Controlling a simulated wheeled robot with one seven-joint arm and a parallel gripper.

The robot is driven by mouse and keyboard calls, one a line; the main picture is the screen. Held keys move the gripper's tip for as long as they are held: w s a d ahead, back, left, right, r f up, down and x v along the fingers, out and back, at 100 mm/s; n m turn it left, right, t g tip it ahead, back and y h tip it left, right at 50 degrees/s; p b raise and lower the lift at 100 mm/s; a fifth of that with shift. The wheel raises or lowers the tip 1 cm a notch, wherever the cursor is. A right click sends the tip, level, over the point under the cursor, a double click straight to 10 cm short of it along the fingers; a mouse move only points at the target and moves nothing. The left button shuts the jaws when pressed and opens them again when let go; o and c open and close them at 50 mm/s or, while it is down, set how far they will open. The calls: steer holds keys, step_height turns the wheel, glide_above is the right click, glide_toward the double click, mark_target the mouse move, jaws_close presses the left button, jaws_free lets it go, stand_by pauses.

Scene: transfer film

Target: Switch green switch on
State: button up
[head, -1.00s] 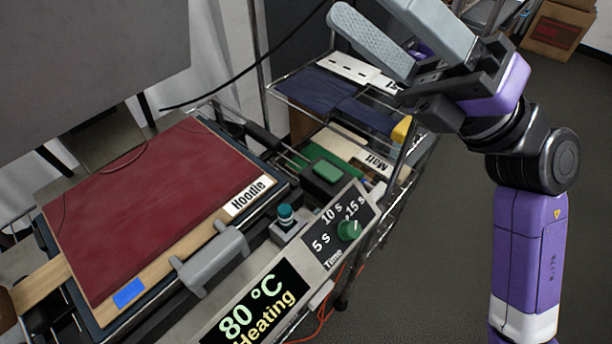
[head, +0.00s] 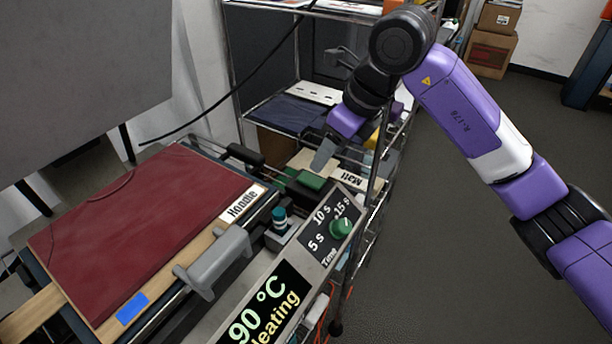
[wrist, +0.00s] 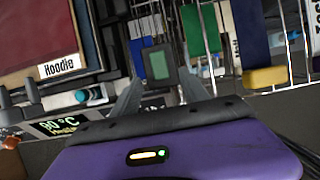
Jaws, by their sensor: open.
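The green switch (head: 309,181) is a green rectangular face on a dark box, just behind the time panel in the head view. In the wrist view the green switch (wrist: 159,65) lies ahead of my gripper, in line with the space between the fingertips. My gripper (wrist: 160,78) is open and empty, with one grey finger on each side of the picture. In the head view my gripper (head: 325,152) hangs behind and slightly right of the switch, finger pointing down. I cannot tell how far the fingertips are from the switch.
A heat press with a red sheet (head: 140,215) stands left, with a grey handle (head: 215,262). A teal button (head: 280,217), a green time knob (head: 341,228) and a display (head: 262,315) reading 90 °C sit in front. A wire shelf (head: 300,108) stands behind.

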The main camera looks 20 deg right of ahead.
mark_target(312, 179)
steer(key=x, duration=0.7)
steer(key=shift+a+f, duration=0.15)
steer(key=shift+f, duration=0.25)
